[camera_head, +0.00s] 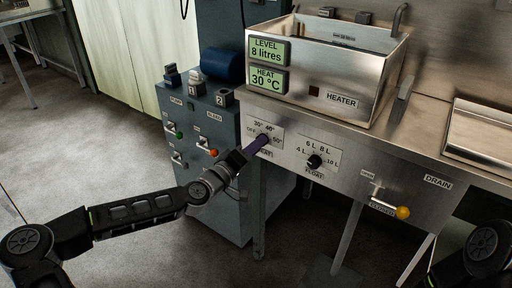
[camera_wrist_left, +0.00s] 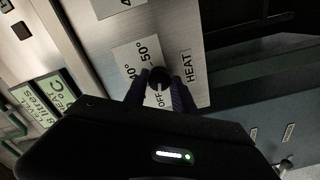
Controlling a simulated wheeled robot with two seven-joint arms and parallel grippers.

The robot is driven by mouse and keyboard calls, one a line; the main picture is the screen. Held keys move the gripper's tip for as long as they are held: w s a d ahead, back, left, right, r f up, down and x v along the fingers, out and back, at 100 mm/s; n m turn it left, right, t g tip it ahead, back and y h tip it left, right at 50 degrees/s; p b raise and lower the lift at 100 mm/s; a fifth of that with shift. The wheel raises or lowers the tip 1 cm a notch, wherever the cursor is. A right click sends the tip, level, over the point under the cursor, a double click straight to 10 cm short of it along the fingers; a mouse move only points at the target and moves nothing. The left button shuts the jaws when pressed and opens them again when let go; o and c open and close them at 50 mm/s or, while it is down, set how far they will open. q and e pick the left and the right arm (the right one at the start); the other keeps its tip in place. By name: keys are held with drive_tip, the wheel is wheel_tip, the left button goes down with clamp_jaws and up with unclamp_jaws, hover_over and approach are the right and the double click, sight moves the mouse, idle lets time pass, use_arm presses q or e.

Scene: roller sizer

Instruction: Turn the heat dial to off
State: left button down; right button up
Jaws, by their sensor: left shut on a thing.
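The heat dial is a dark round knob (camera_wrist_left: 158,78) on a white plate marked OFF, 30°, 40° and 50°. My left gripper (camera_wrist_left: 160,90) is shut on it, with a purple finger on each side. In the head view the left gripper (camera_head: 257,144) reaches the dial plate (camera_head: 272,134) from the lower left and hides most of the knob. Which mark the knob points to cannot be told. The heat display (camera_head: 266,80) reads 30 °C. My right gripper is not in view; only a part of that arm shows at the lower right.
The float dial (camera_head: 314,161) sits just right on the same panel. Further right is the drain lever with a yellow knob (camera_head: 403,212). The steel heater tank (camera_head: 335,70) stands above. A grey-blue switch cabinet (camera_head: 212,170) stands left, close to my left arm.

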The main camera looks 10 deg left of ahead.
use_arm(q)
drive_tip(key=c, duration=1)
unclamp_jaws()
drive_tip(key=shift+c, duration=0.2)
drive_tip(key=shift+s, duration=0.1)
drive_tip(key=v, duration=0.7)
drive_tip(key=shift+s+p, duration=0.3)
drive_tip(key=shift+p, duration=0.1)
drive_tip(key=shift+a, duration=0.1)
